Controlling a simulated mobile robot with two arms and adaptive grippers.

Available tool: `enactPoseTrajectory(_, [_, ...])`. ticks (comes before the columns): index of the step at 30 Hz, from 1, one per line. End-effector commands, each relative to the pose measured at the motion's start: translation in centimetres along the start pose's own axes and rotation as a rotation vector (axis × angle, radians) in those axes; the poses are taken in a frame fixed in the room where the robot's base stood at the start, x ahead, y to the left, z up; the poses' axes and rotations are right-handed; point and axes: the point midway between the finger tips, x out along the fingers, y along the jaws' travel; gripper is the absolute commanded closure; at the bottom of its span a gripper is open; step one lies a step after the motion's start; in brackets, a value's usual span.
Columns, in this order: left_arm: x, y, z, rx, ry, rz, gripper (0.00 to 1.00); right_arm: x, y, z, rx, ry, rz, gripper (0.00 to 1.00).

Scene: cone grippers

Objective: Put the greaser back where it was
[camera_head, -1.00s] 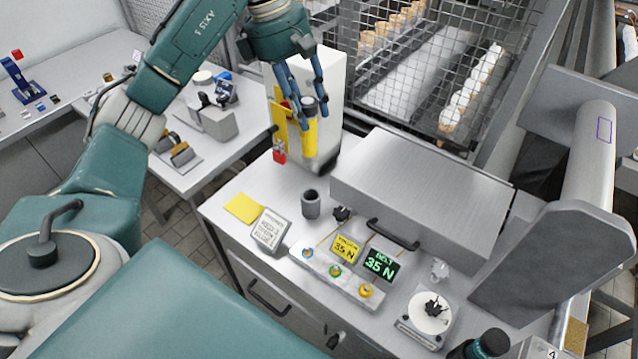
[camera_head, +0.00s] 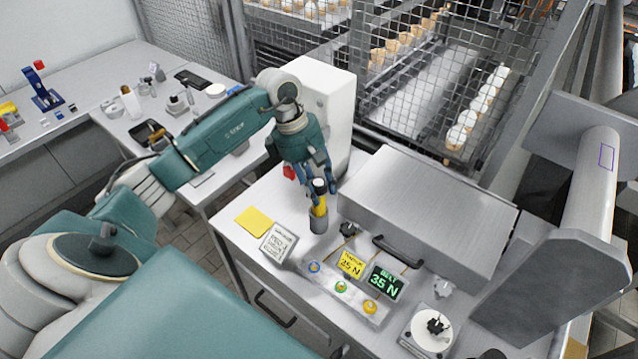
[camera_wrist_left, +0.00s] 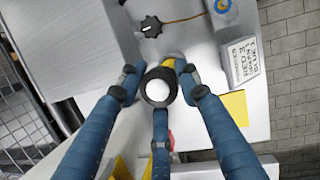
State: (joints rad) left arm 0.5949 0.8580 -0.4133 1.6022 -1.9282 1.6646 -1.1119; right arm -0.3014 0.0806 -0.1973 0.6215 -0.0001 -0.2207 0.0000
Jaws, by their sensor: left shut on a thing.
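The greaser (camera_head: 320,207) is a yellow tube with a dark, pale-topped cap. My left gripper (camera_head: 319,186) is shut on its upper part and holds it nearly upright. Its lower end is at the mouth of the dark grey cup (camera_head: 318,225) on the bench; it seems to be partly inside, but how deep I cannot tell. In the left wrist view, the greaser's round cap (camera_wrist_left: 158,88) sits between the three blue fingers (camera_wrist_left: 158,95). The cup is mostly hidden there. My right gripper does not show.
A yellow note (camera_head: 254,220) and a printed card (camera_head: 278,243) lie left of the cup. A button panel with displays (camera_head: 342,290) is in front. A black knob (camera_head: 348,229) and a large metal box (camera_head: 430,205) stand close on the right, a white cabinet (camera_head: 318,85) behind.

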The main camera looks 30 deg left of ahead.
Motion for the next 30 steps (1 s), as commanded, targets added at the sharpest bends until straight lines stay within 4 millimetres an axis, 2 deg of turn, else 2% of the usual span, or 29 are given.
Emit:
enactPoseTrajectory(4, [-0.1, 0.1, 0.0, 0.001, -0.001, 0.004, 0.98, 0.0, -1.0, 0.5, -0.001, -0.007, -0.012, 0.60])
enactPoseTrajectory(9, [0.2, 0.1, -0.1, 0.001, 0.000, 0.004, 0.98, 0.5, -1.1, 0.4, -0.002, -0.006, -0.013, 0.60])
enactPoseTrajectory(10, [0.3, 0.0, -0.1, 0.001, 0.001, 0.002, 0.65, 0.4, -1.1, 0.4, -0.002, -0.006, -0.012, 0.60])
enactPoseTrajectory(12, [0.2, 0.0, -0.1, 0.000, 0.001, 0.002, 0.51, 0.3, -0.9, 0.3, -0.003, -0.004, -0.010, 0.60])
enactPoseTrajectory(13, [0.2, 0.0, -0.1, 0.000, 0.000, 0.002, 0.47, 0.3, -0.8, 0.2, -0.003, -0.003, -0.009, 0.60])
enactPoseTrajectory(24, [-0.3, 0.1, 0.1, 0.000, 0.000, 0.001, 0.47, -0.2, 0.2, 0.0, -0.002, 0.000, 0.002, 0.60])
enactPoseTrajectory(25, [-0.4, 0.1, -0.1, 0.000, 0.001, 0.004, 0.47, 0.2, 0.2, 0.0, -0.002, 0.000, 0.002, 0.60])
enactPoseTrajectory(30, [-3.2, 0.2, -0.2, 0.001, 0.003, 0.007, 0.47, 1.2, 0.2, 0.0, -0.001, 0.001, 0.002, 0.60])
